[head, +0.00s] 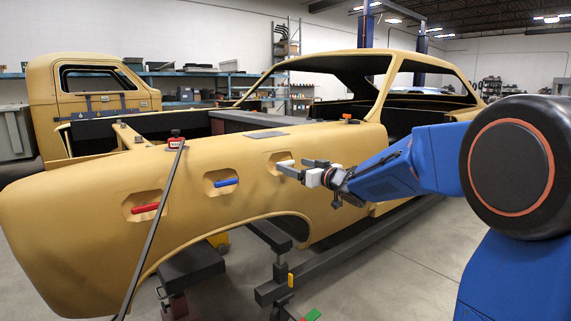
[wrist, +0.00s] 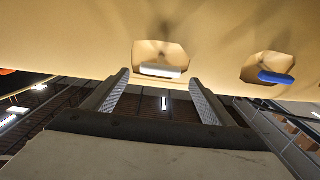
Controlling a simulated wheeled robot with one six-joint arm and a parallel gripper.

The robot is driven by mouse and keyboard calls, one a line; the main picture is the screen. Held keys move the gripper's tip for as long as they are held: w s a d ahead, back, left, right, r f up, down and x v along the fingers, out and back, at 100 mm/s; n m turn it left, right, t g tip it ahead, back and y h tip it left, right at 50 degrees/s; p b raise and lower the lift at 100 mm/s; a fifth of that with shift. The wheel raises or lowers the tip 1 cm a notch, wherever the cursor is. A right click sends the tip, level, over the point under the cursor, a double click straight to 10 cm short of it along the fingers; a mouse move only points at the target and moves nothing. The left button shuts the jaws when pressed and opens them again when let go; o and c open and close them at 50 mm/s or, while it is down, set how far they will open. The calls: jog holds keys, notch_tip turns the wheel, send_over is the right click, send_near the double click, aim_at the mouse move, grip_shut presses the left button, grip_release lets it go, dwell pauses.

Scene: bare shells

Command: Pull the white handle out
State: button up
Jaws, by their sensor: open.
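The white handle (wrist: 161,71) sits in a recess in the tan car shell (head: 110,205), and it shows between my fingertips in the wrist view. In the head view the white handle (head: 285,163) is partly hidden behind my gripper (head: 306,167). My gripper is open in front of the handle, and in the wrist view its two fingers (wrist: 158,85) stand to either side, apart from it. Nothing is held between them.
A blue handle (head: 225,182) and a red handle (head: 145,208) sit in recesses to the left along the same panel. A thin grey bar (head: 152,228) leans across the panel near the red handle. A dark stand (head: 190,265) is below.

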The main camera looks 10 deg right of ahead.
aim_at(287, 163)
jog(key=shift+x, duration=3)
jog(key=c, duration=1.5)
jog(key=shift+r+v, duration=0.25)
jog(key=shift+v, duration=0.95)
jog(key=shift+a, duration=0.1)
jog(key=o, duration=1.5)
jog(key=shift+s, duration=0.1)
